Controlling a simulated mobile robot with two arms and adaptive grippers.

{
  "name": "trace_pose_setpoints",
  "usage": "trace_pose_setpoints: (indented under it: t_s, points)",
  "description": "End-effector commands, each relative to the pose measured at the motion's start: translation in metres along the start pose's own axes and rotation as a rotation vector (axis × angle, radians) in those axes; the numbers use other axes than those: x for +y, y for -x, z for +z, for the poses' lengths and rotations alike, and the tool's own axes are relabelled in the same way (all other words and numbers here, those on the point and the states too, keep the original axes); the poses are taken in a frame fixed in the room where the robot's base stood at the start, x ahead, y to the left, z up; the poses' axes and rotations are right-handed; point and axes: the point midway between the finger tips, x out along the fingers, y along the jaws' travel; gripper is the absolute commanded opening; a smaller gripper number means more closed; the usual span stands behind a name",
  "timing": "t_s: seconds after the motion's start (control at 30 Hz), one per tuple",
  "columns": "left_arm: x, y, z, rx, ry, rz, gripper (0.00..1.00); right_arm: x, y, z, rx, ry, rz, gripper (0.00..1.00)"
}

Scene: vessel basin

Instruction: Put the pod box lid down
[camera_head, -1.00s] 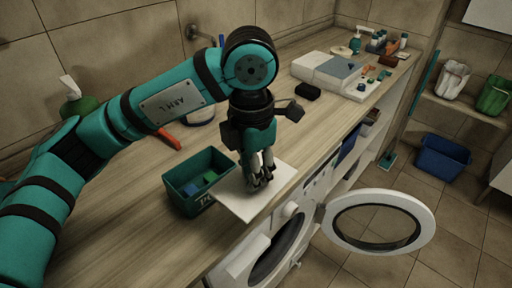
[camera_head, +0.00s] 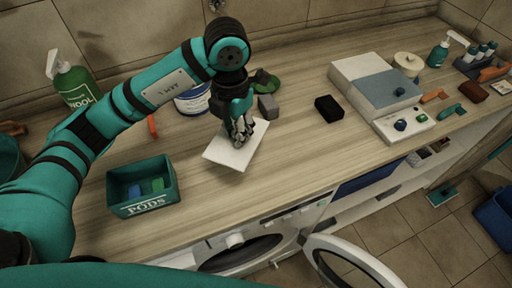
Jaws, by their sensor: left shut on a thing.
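The pod box lid (camera_head: 228,153) is a flat white square panel, slightly tilted over the wooden counter. My left gripper (camera_head: 239,138) is over the lid's middle and shut on it; the fingers hide the part they hold. I cannot tell whether the lid's lower edge touches the counter. The green pod box (camera_head: 146,208), marked PODS, stands open to the left, with blue and green pods (camera_head: 153,186) inside. My right gripper is not in view.
A white tub (camera_head: 193,99), a grey block (camera_head: 268,106) and a green cloth-like item (camera_head: 264,82) lie behind the lid. The counter (camera_head: 290,158) right of the lid is clear. The washer door (camera_head: 350,262) hangs open below.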

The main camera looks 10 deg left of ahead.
Motion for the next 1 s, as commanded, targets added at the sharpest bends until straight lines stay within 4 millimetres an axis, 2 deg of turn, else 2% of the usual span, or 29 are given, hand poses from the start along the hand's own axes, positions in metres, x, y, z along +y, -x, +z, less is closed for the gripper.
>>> trace_pose_setpoints:
  t_s: [0.07,0.3,0.4,0.57,0.8,1.0]
  points:
    - [0.002,-0.005,-0.002,0.003,0.010,0.001,0.00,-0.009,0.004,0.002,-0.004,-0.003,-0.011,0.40]
    - [0.002,-0.047,-0.003,0.007,0.012,0.001,0.00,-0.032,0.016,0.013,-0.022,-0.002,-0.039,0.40]
    - [0.002,-0.059,-0.002,0.004,0.012,0.002,0.00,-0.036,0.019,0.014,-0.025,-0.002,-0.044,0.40]
    - [0.002,-0.071,-0.002,0.004,0.010,0.001,0.00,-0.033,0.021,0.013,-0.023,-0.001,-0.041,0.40]
    - [0.002,-0.100,-0.002,0.002,0.010,0.002,0.00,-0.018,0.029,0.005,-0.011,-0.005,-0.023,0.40]
    - [0.002,-0.101,-0.001,0.000,0.010,0.003,0.00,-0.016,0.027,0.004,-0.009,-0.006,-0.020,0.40]
